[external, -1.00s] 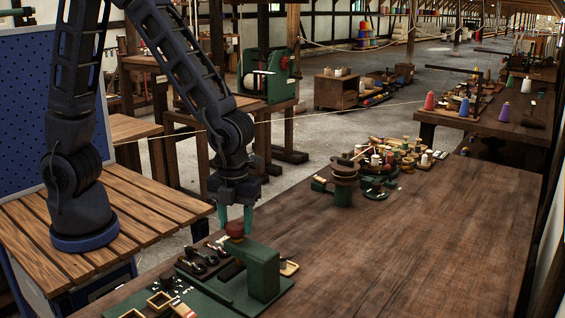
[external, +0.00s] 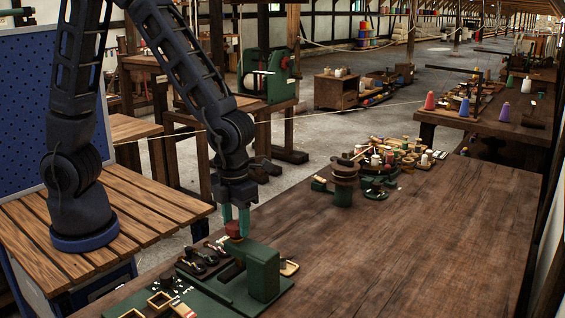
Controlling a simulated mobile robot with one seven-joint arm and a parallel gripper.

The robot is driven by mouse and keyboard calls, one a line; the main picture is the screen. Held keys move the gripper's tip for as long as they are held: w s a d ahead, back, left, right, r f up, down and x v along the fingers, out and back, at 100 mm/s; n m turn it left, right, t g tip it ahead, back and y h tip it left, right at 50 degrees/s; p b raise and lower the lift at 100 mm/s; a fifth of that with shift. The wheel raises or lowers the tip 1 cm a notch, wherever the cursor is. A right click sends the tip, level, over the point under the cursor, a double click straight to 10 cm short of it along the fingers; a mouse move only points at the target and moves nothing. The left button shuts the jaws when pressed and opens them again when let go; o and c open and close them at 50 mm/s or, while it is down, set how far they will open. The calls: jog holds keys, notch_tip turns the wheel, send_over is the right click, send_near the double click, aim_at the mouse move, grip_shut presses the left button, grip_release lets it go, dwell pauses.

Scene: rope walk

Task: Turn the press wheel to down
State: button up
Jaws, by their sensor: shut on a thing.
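The press is a green block-like frame (external: 265,272) on a flat green base at the near left end of the long table. The press wheel (external: 235,229) is a small reddish-brown knob on top of the press. My gripper (external: 236,226) points straight down over the press. Its two teal fingers are shut on the wheel, one on each side. The fingers cover part of the wheel, and no mark showing its turn can be made out.
Small dark metal parts (external: 205,257) lie on the base left of the press. A round winder (external: 344,180) stands farther back. The table's right side is clear.

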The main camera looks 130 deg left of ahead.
aim_at(234, 225)
jog(key=o, duration=1)
notch_tip(234, 225, up, 11)
jog(key=shift+f, duration=0.1)
dwell(0.3)
jog(key=s+d+r+n+t, duration=0.2)
jog(key=s+d+r+n, duration=0.4)
jog(key=s+d+n, duration=0.2)
jog(key=s+d+r+n+t, duration=0.2)
jog(key=s+d+r+n, duration=0.5)
jog(key=s+n, duration=0.4)
jog(key=s+d, duration=0.1)
jog(key=s, duration=0.1)
jog(key=shift+s+d+n+t, duration=0.25)
jog(key=shift+s+n+t, duration=0.05)
jog(key=shift+n, duration=0.1)
